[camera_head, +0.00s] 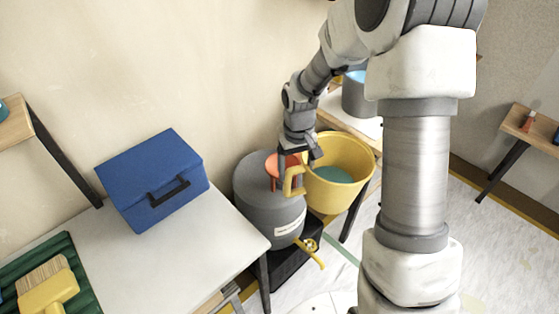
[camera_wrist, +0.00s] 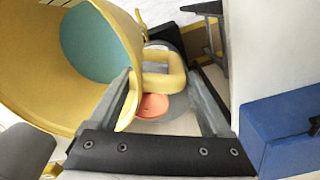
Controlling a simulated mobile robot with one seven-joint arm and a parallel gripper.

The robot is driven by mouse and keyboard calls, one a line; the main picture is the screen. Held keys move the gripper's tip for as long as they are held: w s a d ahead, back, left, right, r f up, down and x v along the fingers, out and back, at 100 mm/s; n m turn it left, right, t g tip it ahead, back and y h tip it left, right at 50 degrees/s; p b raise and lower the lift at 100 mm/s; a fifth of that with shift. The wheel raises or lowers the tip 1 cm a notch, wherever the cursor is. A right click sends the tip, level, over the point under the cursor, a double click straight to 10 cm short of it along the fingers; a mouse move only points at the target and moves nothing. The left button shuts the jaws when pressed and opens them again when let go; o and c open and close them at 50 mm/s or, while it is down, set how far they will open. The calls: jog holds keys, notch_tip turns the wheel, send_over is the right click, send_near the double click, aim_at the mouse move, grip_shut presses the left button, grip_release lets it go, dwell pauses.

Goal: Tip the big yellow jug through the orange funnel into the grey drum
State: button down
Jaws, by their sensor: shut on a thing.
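The big yellow jug (camera_head: 343,200) is just right of the grey drum (camera_head: 268,212), with its wide mouth upward and teal liquid inside. I cannot tell whether it is slightly tilted. The orange funnel (camera_head: 271,164) sits on top of the drum, partly hidden by my gripper and the jug's handle. My gripper (camera_head: 297,164) is shut on the handle, on the jug's drum side. In the wrist view the handle (camera_wrist: 165,75) lies between the fingers, the jug (camera_wrist: 35,85) fills the upper left, and the funnel (camera_wrist: 152,106) shows beyond the handle.
A white table (camera_head: 190,250) at left carries a blue box (camera_head: 150,175) and a paste brush (camera_head: 50,290) on a green ridged tray. The drum stands on a black stand with a yellow tap (camera_head: 310,246) at its front. A bench with a grey pot (camera_head: 354,98) is behind the jug.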

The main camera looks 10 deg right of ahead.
jog(key=w+a+r+n+p, duration=0.4)
jog(key=a+r+n, duration=0.25)
jog(key=a, duration=0.25)
jog(key=w+a+r+n+p, duration=0.4)
jog(key=a+r+n+p, duration=0.1)
jog(key=a+r, duration=0.35)
jog(key=a+f+n+b, duration=0.1)
jog(key=a+f+n, duration=0.1)
jog(key=a+f, duration=0.2)
jog(key=shift+a+b, duration=0.3)
jog(key=shift+a, duration=0.15)
jog(key=shift+f+n, duration=0.1)
jog(key=shift+n, duration=0.15)
